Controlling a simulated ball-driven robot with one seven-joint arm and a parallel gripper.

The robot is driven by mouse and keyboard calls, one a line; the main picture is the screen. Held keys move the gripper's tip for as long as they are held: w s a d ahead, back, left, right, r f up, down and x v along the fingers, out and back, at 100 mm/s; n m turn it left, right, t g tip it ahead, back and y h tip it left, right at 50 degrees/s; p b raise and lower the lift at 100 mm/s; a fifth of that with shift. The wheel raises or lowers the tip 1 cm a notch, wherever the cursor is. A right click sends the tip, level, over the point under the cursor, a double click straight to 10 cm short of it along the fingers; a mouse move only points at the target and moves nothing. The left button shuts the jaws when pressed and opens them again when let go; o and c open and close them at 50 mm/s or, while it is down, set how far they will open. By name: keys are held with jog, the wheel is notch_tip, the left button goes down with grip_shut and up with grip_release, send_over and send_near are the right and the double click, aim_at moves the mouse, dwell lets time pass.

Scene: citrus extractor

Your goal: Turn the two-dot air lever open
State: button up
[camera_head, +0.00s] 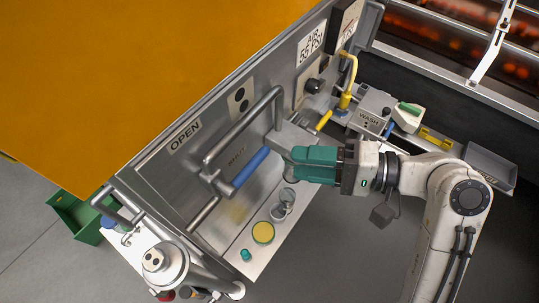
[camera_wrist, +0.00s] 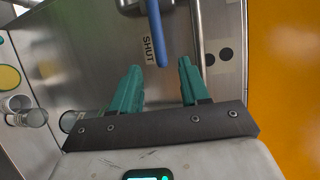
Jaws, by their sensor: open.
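The blue air lever (camera_head: 250,166) is on the grey machine panel and lies along the SHUT label (camera_head: 237,157). The two-dot plate (camera_head: 240,96) is above it, behind a grey bar handle. The wrist view shows the lever (camera_wrist: 157,35), the SHUT label (camera_wrist: 147,48) and the two dots (camera_wrist: 218,57). My gripper (camera_head: 290,156) has green fingers, spread and empty, just right of the lever's free end. In the wrist view the lever's tip points into the gap between the fingertips (camera_wrist: 160,72). I cannot tell whether they touch it.
The OPEN label (camera_head: 185,137) is left of the lever. The grey bar handle (camera_head: 243,122) stands out from the panel near my fingers. Glass jars (camera_head: 283,203) and a yellow disc (camera_head: 263,232) are on the shelf below. A yellow lever (camera_head: 348,85) stands at upper right.

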aim_at(257, 157)
jog(key=x, duration=0.9)
jog(key=shift+a+p, duration=0.25)
jog(key=shift+p, duration=0.1)
jog(key=shift+c, duration=0.3)
jog(key=shift+f, duration=0.1)
grip_shut()
